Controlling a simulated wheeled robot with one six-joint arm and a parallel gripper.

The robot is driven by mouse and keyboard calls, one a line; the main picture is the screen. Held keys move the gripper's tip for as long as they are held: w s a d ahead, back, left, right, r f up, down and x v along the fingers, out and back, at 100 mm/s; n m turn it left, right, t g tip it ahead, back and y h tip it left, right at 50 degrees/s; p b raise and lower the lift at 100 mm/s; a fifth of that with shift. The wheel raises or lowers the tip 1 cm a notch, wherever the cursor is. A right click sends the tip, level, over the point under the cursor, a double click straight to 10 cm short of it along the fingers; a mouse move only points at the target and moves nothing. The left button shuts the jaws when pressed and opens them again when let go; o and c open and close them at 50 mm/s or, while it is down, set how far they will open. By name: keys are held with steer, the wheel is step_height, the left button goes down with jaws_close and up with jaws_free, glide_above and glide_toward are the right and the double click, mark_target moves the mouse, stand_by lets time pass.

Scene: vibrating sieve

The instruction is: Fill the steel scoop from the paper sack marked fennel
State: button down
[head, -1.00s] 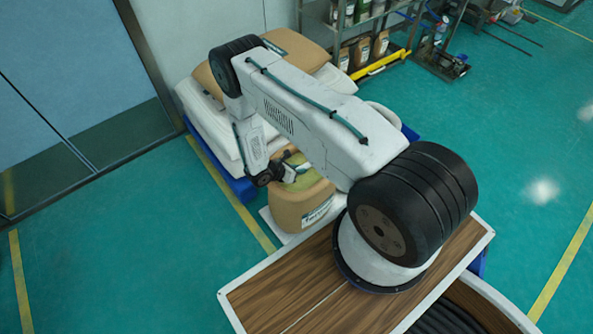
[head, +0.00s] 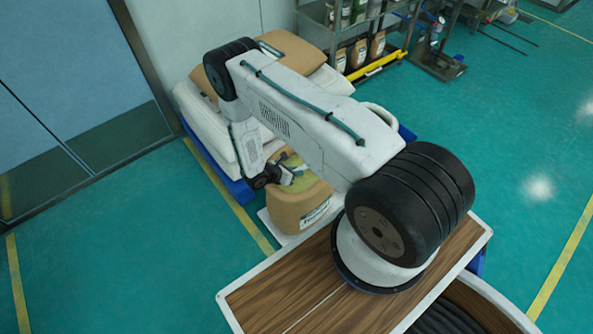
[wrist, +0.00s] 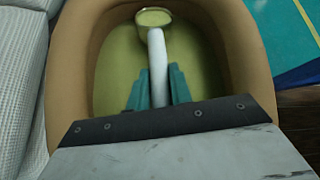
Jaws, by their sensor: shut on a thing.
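The paper sack (head: 298,212) stands open-topped below my arm in the head view, with a white label on its front that appears to read fennel. Its brown wall (wrist: 85,60) rings a yellow-green fill in the wrist view. My gripper (wrist: 158,80) is inside the sack mouth, its teal fingers shut on the pale handle of the steel scoop (wrist: 156,45). The scoop's round bowl is at the far side of the opening and shows yellow-green material inside its rim. How deep the bowl sits is hard to tell. In the head view my wrist partly hides the sack mouth.
Stacked white sacks (head: 205,130) with a brown one (head: 285,45) on top stand on a blue pallet just behind. A steel rack (head: 340,40) with brown bags is farther back. The green floor (head: 110,240) at left is clear.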

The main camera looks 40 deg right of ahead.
steer(key=shift+s+a, duration=0.1)
steer(key=shift+a, duration=0.85)
